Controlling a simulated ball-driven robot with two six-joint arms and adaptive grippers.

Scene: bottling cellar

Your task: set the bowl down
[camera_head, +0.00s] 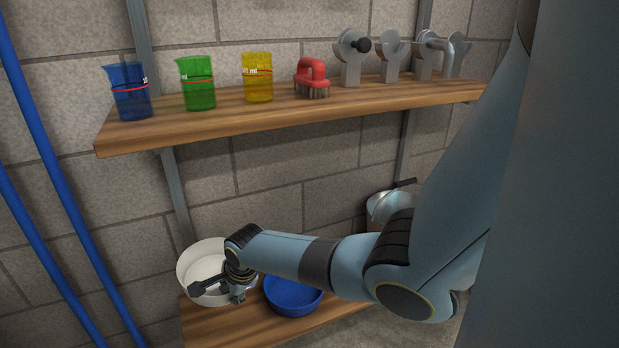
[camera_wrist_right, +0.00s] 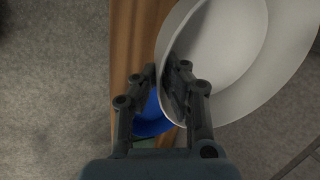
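A white bowl (camera_head: 197,258) is at the left end of the lower wooden shelf. My right gripper (camera_head: 217,292) reaches down to its near rim. In the right wrist view the gripper (camera_wrist_right: 162,78) has one finger inside the white bowl (camera_wrist_right: 225,45) and one outside, closed on the rim. The bowl extends past the shelf edge in that view. I cannot tell whether its base touches the shelf. My left gripper is not in view.
A blue bowl (camera_head: 292,297) stands on the lower shelf (camera_head: 330,308), close right of the white bowl; it shows partly under the gripper in the wrist view. A metal pan (camera_head: 385,205) is further right. The upper shelf (camera_head: 290,112) holds beakers, a red brush and grey fittings.

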